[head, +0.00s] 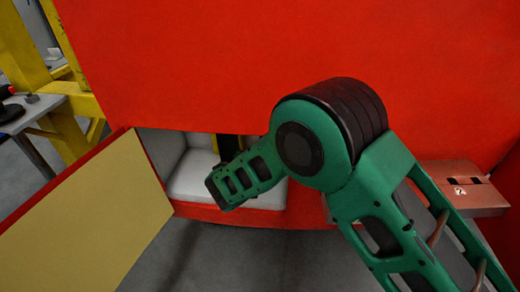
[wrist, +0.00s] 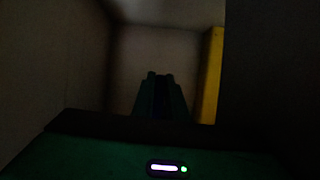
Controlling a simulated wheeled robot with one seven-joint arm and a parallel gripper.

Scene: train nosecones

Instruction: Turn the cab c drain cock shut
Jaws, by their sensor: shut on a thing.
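An open compartment (head: 184,154) with pale inner walls is set low in the red nosecone (head: 200,60). My gripper reaches into it; in the head view my green arm hides it. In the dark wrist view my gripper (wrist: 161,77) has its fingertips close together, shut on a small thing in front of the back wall. I take this to be the drain cock, but it is too dark to make out its shape or handle angle. A yellow upright bar (wrist: 212,75) stands to the right of the fingers, apart from them.
The compartment's hinged door (head: 95,220), yellowish inside, hangs open at left. The compartment's side wall (wrist: 50,60) is close on the left of the wrist view. A reddish step (head: 462,190) juts out at right. A grey table (head: 35,108) and yellow frame (head: 75,130) stand at far left.

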